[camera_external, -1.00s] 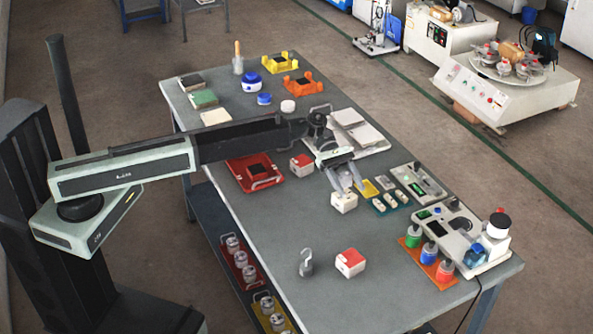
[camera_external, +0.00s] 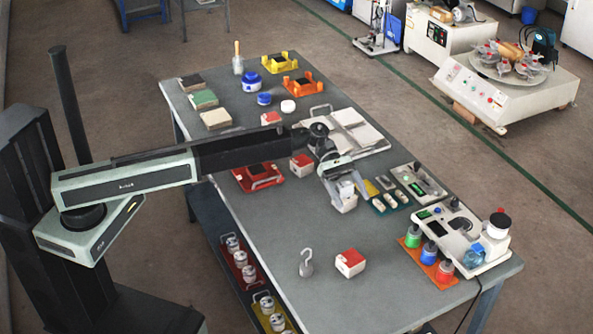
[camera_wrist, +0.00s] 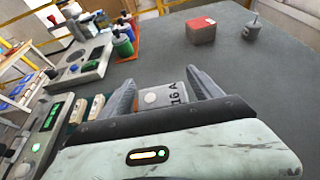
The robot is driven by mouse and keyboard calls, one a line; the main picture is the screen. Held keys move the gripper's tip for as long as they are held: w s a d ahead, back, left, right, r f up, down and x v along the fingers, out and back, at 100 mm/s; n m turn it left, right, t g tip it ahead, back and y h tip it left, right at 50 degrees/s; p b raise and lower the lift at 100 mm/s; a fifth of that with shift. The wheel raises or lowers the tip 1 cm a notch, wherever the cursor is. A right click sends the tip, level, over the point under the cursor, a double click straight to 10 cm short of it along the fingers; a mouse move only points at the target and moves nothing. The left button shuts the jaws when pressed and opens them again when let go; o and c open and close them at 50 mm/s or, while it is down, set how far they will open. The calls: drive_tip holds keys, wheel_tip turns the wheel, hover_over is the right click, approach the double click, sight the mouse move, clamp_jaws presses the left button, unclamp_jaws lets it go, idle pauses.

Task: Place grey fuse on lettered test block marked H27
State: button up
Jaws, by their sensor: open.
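The light grey fuse (camera_wrist: 172,96) bears "16 A" and a round pale spot in the wrist view. It stands on the table, and in the external view the fuse (camera_external: 347,188) is partly covered by my gripper (camera_external: 348,203). In the wrist view my gripper (camera_wrist: 160,78) is open, with one finger on each side of the fuse; I cannot tell whether they touch it. Red-topped white blocks stand near the front (camera_external: 350,262), behind my gripper (camera_external: 302,165) and beyond the arm (camera_external: 271,119). Their letters are unreadable, so I cannot tell which is H27.
A hooked weight (camera_external: 306,264) stands left of the front block. A teal tray (camera_external: 379,206) with small pale parts lies close right of my gripper. An orange tray (camera_external: 440,280) of bottles is at the right. A red tray (camera_external: 240,181) lies left. The front table area is mostly clear.

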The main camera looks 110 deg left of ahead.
drive_tip(key=shift+r+p, duration=0.3)
drive_tip(key=p+v, duration=0.4)
drive_tip(key=v, duration=0.8)
